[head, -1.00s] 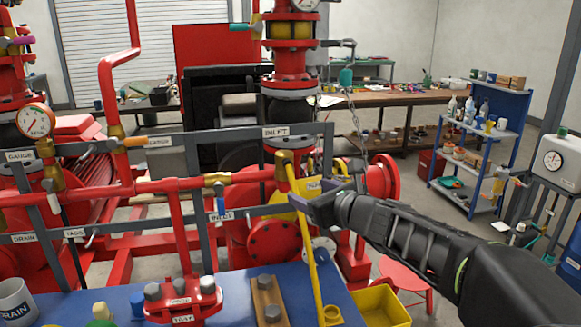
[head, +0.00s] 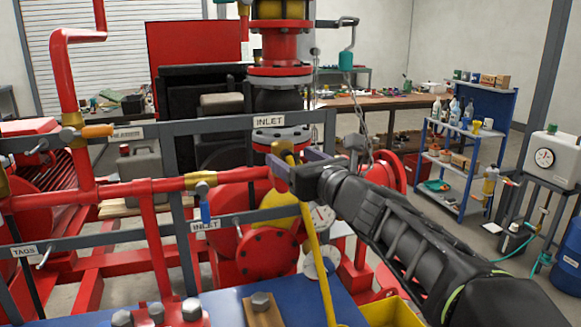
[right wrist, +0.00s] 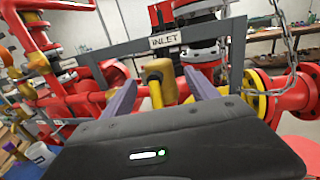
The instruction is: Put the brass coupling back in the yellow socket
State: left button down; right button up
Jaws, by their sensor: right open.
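The brass coupling (head: 281,147) shows in the head view at the upper end of a slanting yellow rod or hose (head: 318,262). My right gripper (head: 298,161) is open close by it. In the right wrist view the brass coupling (right wrist: 158,71) lies between the two open fingers (right wrist: 161,84), apparently touching neither, with yellow below it. The yellow rod runs down to the front edge of the blue bench, where its foot is cut off by the picture edge. I cannot make out the yellow socket clearly. My left gripper is not in view.
A grey rail with an INLET label (head: 270,122) and red pipework stand just behind the gripper. A chain (head: 361,122) hangs to the right. The blue bench (head: 225,300) holds a red bolted fitting (head: 165,314). A yellow bin (head: 392,312) sits at the lower right.

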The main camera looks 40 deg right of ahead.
aim_at(277, 147)
jog(key=shift+s+r, duration=0.15)
jog(key=shift+w+d, duration=0.15)
jog(key=shift+w, duration=1.15)
jog(key=shift+w+d, duration=0.2)
jog(key=shift+w, duration=1.15)
jog(key=shift+w+d, duration=0.15)
jog(key=shift+w, duration=1.15)
jog(key=shift+c, duration=0.5)
grip_shut()
jog(key=c, duration=0.5)
grip_release()
jog(key=c, duration=0.8)
